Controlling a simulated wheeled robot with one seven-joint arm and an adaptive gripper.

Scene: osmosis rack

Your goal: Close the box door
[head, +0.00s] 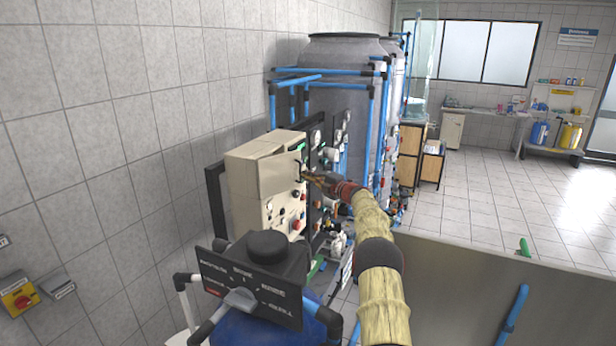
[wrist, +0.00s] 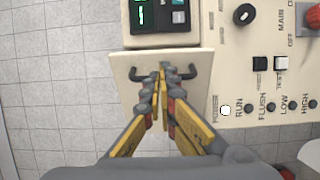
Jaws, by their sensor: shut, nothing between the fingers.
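The beige control box (head: 262,215) stands left of centre in the head view. Its door (head: 278,174) is a beige panel at the upper part that looks swung out at an angle from the front, so partly open. The door (wrist: 122,68) fills the middle of the wrist view and has a dark bar handle (wrist: 191,74). My gripper (head: 306,178) is at the door's handle side. In the wrist view my gripper (wrist: 162,75) is shut and empty, its fingertips over the middle of the handle. Whether they touch it, I cannot tell.
The box's front (wrist: 245,85) carries knobs, switches and buttons, with a display (wrist: 160,15) beside the door. Blue pipes (head: 322,72) and a large grey tank (head: 340,100) stand behind. A black selector panel (head: 250,286) is in the foreground. Open floor (head: 480,190) lies to the right.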

